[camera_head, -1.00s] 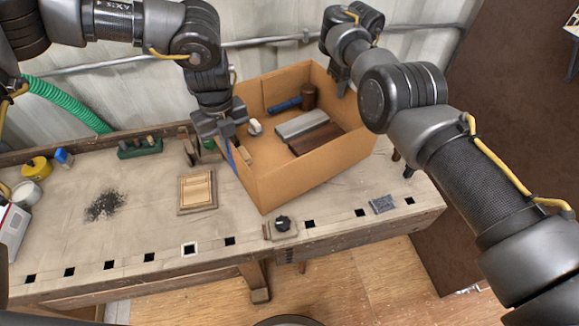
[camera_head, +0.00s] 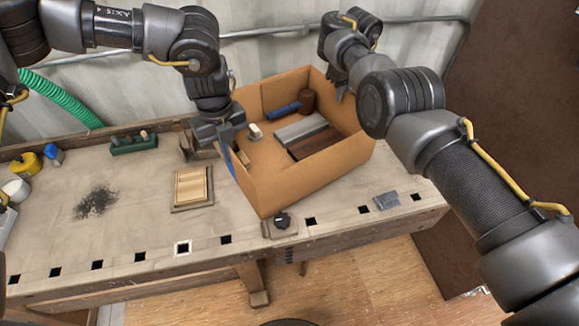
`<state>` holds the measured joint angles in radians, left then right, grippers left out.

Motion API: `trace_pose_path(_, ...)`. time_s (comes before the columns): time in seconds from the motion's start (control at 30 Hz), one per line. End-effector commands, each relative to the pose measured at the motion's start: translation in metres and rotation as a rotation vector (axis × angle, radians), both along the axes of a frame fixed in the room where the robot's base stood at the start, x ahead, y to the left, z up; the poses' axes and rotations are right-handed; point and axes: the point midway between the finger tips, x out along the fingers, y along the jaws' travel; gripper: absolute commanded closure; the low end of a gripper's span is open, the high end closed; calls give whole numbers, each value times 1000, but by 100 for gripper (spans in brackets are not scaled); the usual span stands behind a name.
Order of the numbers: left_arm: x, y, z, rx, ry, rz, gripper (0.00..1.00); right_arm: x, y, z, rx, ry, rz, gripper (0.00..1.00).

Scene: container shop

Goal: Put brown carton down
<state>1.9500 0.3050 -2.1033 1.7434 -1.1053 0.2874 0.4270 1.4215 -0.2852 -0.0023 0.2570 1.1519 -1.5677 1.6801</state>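The brown carton (camera_head: 305,178) is an open-topped box over the right part of the workbench, its near corner low by the bench's front edge. It looks level; I cannot tell whether its base touches the bench. Inside are a blue-handled mallet (camera_head: 284,111), a grey bar (camera_head: 301,129), a dark brown block (camera_head: 318,142) and a small white-topped item (camera_head: 254,131). My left gripper (camera_head: 226,139) is shut on the carton's left wall. My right gripper (camera_head: 341,90) is at its right wall near the back, apparently gripping it, its fingertips partly hidden.
A wooden framed tray (camera_head: 192,187) lies left of the carton on the workbench (camera_head: 130,235). A black knob (camera_head: 282,220) stands close to its front corner, and a grey block (camera_head: 386,200) lies to the right. Dark shavings (camera_head: 96,201) lie further left.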

Motion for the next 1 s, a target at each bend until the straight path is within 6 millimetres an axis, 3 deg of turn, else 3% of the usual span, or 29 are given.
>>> trace_pose_path(0.13,1,0,-13,-1,-2,0,100,1,0,-11,0,-4,1,100)
trace_pose_path(0.3,0,0,-9,1,1,0,76,0,0,-9,0,-1,1,76)
trace_pose_path(0.63,0,0,-7,-1,-1,0,75,0,0,-9,0,0,0,75)
trace_pose_path(0.77,1,0,7,-1,-2,1,75,0,0,-9,0,0,0,75)
trace_pose_path(1.0,1,0,58,-2,-5,1,75,0,0,-9,0,0,0,75)
